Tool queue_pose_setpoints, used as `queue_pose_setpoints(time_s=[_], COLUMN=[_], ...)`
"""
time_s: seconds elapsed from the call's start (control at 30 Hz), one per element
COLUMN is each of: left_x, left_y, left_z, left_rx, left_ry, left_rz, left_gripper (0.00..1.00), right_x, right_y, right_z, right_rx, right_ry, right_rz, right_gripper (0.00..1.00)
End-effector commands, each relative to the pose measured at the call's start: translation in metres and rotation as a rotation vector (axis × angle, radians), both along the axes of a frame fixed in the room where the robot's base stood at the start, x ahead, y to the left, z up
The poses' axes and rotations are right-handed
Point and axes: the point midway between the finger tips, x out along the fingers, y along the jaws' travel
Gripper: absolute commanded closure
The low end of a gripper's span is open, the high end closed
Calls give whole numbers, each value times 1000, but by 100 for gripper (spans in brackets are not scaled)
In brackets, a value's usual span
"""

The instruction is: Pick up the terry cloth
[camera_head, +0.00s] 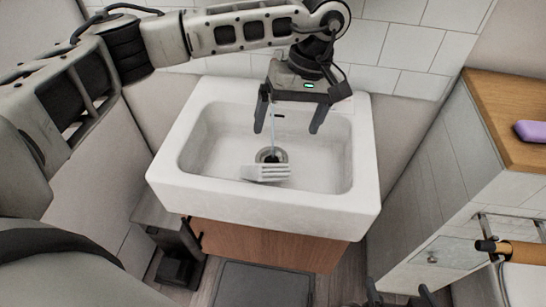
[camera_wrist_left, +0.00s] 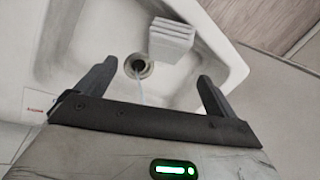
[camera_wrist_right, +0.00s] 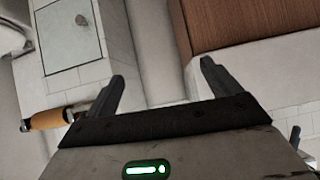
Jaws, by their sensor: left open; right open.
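A pale grey, ribbed, folded piece that looks like the terry cloth (camera_head: 265,173) lies in the white sink (camera_head: 165,172), in front of the drain. It also shows in the left wrist view (camera_wrist_left: 172,40), beyond the fingertips and slightly right of the middle. My left gripper (camera_head: 288,130) is open and empty over the back of the basin, pointing down, apart from the cloth. Its fingers also show in the left wrist view (camera_wrist_left: 157,70). My right gripper (camera_head: 398,290) is open and empty, low in front of the sink on the right; it also shows in the right wrist view (camera_wrist_right: 162,70).
A thin pale line, perhaps water, runs to the drain (camera_head: 271,155). A wood-topped cabinet (camera_head: 490,95) with a purple item (camera_head: 531,131) stands at the right. A brown roll (camera_head: 510,249) juts from its side. A dark bin (camera_head: 178,262) stands below the sink's left.

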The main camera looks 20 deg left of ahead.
Motion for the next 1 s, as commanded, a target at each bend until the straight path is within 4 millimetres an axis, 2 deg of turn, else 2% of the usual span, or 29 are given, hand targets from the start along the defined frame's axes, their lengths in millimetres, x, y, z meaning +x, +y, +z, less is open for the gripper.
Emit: queue_pose_setpoints(time_s=[0.07,0.17,0.53,0.87,1.0], left_x=[7,7,-7,-11,-12], left_y=[16,24,40,47,52], left_z=[9,2,-69,-97,-117], left_rx=[61,85,81,79,79], left_ry=[-17,-20,-21,-21,-19], left_rz=[-10,-15,-15,-14,-13], left_gripper=[6,6,6,6,6], right_x=[1,1,-4,-5,-6], right_y=[0,0,0,0,-1], right_z=[2,3,5,9,14], right_rx=[-2,-2,-4,3,-1], right_ry=[-3,-2,11,15,18], right_rz=[2,2,-3,-12,-13], right_gripper=[11,11,11,11,11])
